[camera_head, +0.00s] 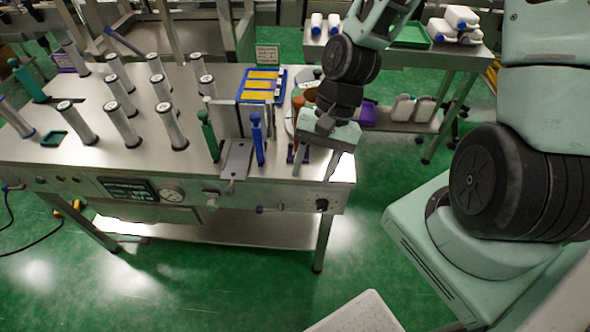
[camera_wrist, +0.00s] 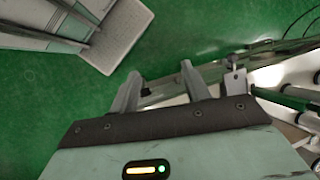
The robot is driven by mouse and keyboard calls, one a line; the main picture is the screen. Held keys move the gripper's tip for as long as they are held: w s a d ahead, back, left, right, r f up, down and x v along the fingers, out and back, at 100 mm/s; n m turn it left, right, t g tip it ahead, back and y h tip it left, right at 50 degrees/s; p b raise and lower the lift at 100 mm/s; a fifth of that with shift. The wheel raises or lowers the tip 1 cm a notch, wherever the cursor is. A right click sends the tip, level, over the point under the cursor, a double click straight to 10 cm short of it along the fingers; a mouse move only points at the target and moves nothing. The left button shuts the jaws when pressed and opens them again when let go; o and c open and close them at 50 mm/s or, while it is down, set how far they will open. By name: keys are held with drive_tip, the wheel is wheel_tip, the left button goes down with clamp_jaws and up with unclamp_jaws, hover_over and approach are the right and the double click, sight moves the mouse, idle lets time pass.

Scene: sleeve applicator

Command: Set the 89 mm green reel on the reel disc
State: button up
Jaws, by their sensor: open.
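My gripper (camera_head: 318,163) is open and empty, pointing down at the right front corner of the steel bench. I cannot clearly make out an 89 mm green reel. A green upright piece (camera_head: 209,136) stands left of a metal plate, and a teal-green piece (camera_head: 28,82) stands at the far left of the bench. Both are left of my gripper and apart from it. A pale round surface (camera_head: 291,122), partly hidden behind my arm, may be the reel disc; I cannot tell.
Several silver cylinders (camera_head: 123,124) stand on the bench's left half. A blue tray with yellow strips (camera_head: 262,84) is behind the metal plate (camera_head: 226,117). A blue upright piece (camera_head: 257,138) and an orange-red one (camera_head: 297,113) stand near my gripper. A second table (camera_head: 455,52) is behind.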

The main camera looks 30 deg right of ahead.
drive_tip(key=s+a+r+n+t+h, duration=0.1)
drive_tip(key=s+a+r+n+h, duration=0.1)
drive_tip(key=s+a+r+n, duration=0.2)
drive_tip(key=s+a+r+n+t+h, duration=0.1)
drive_tip(key=s+a+r+n, duration=0.3)
drive_tip(key=r+n, duration=0.5)
drive_tip(key=shift+s+a+n+h, duration=0.4)
drive_tip(key=shift+a+n+h, duration=0.25)
drive_tip(key=shift+n, duration=0.35)
drive_tip(key=shift+r, duration=0.1)
